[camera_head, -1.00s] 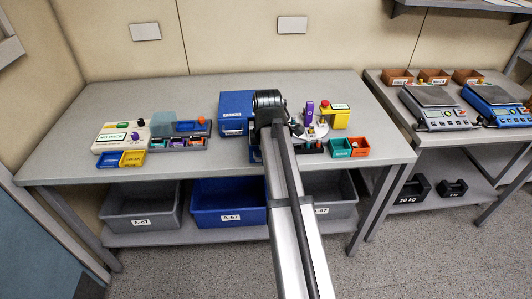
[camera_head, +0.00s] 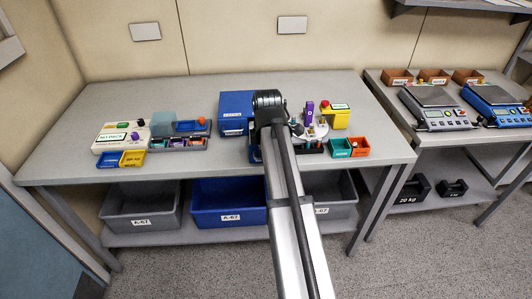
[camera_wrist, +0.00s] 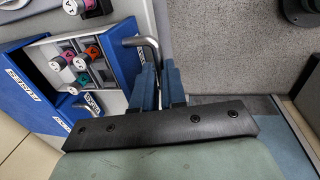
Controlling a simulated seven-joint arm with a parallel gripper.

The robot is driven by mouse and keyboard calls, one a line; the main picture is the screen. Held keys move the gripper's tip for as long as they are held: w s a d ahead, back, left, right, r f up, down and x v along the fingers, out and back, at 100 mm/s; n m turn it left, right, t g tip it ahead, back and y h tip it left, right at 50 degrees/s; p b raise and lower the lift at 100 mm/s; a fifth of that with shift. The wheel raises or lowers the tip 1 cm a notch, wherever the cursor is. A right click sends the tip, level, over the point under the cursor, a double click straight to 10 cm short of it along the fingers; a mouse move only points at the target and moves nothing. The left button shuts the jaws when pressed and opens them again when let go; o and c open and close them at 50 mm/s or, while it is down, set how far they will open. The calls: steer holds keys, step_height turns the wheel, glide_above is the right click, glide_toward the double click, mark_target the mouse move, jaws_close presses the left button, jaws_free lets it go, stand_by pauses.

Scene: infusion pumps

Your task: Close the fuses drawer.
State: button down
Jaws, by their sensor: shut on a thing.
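The blue fuses cabinet (camera_head: 234,125) stands on the bench in the head view, with my arm covering its right side and front. In the wrist view, the drawer (camera_wrist: 125,68) is open, with a blue front and light dividers. Several fuses with coloured caps (camera_wrist: 82,60) stand in it. A bent metal handle (camera_wrist: 143,42) sticks out from the drawer front. My gripper (camera_wrist: 160,68) is at this handle, its two blue fingers shut on it. The exact contact is partly hidden between the fingers. In the head view my gripper is hidden behind the arm.
A pump base (camera_head: 122,133) and a grey tray of parts (camera_head: 180,142) stand left of the cabinet. A round fixture (camera_head: 313,127), a yellow box (camera_head: 336,118), and green and orange bins (camera_head: 350,147) stand at the right. Bare bench lies between the left group and the cabinet.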

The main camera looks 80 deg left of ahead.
steer(key=shift+a, duration=0.1)
stand_by(0.8)
steer(key=a, duration=1.5)
steer(key=shift+r, duration=0.1)
steer(key=c, duration=1.5)
jaws_free()
steer(key=shift+c, duration=0.2)
steer(key=o, duration=0.4)
steer(key=shift+c, duration=0.2)
steer(key=shift+d, duration=0.1)
step_height(320, 180, up, 14)
steer(key=d, duration=0.2)
steer(key=shift+d+f, duration=0.15)
steer(key=shift+f, duration=0.1)
